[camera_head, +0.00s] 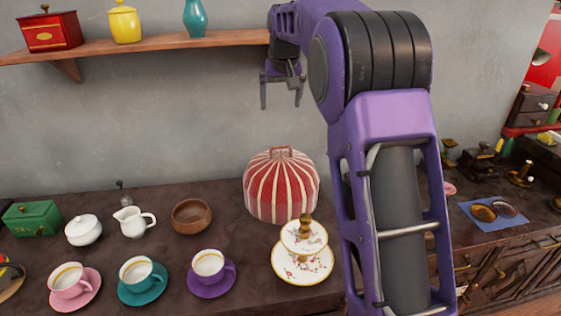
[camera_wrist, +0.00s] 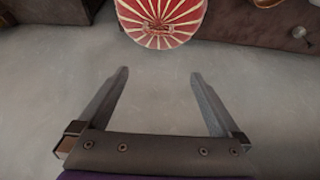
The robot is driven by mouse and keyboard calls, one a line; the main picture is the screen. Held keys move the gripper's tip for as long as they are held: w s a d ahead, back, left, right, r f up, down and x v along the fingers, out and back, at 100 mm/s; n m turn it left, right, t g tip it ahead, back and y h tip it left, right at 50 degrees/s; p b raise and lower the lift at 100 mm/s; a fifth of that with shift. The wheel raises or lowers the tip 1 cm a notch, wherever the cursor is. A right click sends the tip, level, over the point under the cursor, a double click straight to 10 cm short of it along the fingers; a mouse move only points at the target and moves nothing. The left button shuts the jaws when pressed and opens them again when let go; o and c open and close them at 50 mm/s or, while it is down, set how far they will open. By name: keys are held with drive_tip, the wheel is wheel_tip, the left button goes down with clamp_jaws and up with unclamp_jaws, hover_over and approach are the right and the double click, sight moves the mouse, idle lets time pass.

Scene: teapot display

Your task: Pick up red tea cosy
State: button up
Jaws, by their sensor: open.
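The red tea cosy (camera_head: 281,190) is a dome with cream stripes and a loop on top. It stands upright on the dark counter (camera_head: 150,200), near the wall. My gripper (camera_head: 283,97) is open and empty, pointing down above the cosy and well apart from it. In the wrist view the cosy (camera_wrist: 162,18) shows at the top edge, beyond the fingertips of my open gripper (camera_wrist: 157,75), and is partly cut off by the frame. The grey wall fills the space between the fingers.
A two-tier cake stand (camera_head: 303,255) stands close in front of the cosy. A wooden bowl (camera_head: 192,217), a white jug (camera_head: 134,221) and a purple cup (camera_head: 209,266) are to the left. A wooden shelf (camera_head: 150,48) juts out at upper left, near my gripper.

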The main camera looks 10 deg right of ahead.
drive_tip(key=b, duration=0.1)
approach(281, 147)
drive_tip(key=shift+g, duration=0.3)
drive_tip(key=w+f, duration=0.1)
drive_tip(key=f, duration=0.1)
drive_tip(key=w+f, duration=0.2)
drive_tip(key=shift+w+f, duration=0.1)
drive_tip(key=shift+f, duration=0.1)
drive_tip(key=x, duration=0.3)
drive_tip(key=b+x, duration=0.1)
drive_tip(key=shift+d+f, duration=0.1)
drive_tip(key=shift+f, duration=0.6)
clamp_jaws()
